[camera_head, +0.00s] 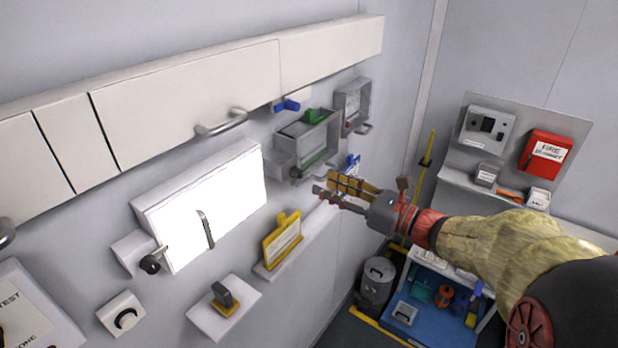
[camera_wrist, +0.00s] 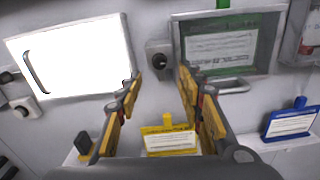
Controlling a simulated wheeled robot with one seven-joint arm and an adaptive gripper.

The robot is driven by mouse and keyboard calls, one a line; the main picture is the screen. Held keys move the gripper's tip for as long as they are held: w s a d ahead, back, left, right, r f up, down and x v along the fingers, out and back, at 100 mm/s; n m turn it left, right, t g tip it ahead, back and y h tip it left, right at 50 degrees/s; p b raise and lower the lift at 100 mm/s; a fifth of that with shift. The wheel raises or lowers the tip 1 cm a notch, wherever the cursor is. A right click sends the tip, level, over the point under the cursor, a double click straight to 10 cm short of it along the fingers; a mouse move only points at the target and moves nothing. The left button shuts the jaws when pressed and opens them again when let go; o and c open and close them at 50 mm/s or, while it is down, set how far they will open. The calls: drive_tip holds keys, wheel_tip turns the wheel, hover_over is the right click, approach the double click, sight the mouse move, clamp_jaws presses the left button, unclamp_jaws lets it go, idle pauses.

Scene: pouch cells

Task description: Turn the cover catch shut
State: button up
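A grey-framed box with a cover (camera_head: 305,145) is on the wall, with a green piece (camera_head: 316,116) at its top and a printed sheet inside. The box also shows in the wrist view (camera_wrist: 262,40), with a bar handle low on its front. A small dark round knob on a grey block (camera_wrist: 158,50) sits beside its lower left corner. I cannot tell for certain which part is the cover catch. My gripper (camera_head: 322,191) is open and empty in front of the wall. In the wrist view its fingers (camera_wrist: 158,80) stand apart, with the knob beyond and between their tips.
A bright white panel (camera_head: 210,205) with a handle is left of the box. A yellow card holder (camera_head: 283,240) and a blue one (camera_wrist: 292,120) stand on a low ledge. A long cabinet (camera_head: 190,95) overhangs above. A bin (camera_head: 377,280) stands on the floor.

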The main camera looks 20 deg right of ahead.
sight(301, 174)
drive_tip(key=shift+m, duration=0.3)
drive_tip(key=p+x, duration=0.1)
drive_tip(key=x, duration=0.7)
drive_tip(key=shift+w+p, duration=0.1)
drive_tip(key=shift+p, duration=0.2)
drive_tip(key=shift+c, duration=0.5)
clamp_jaws()
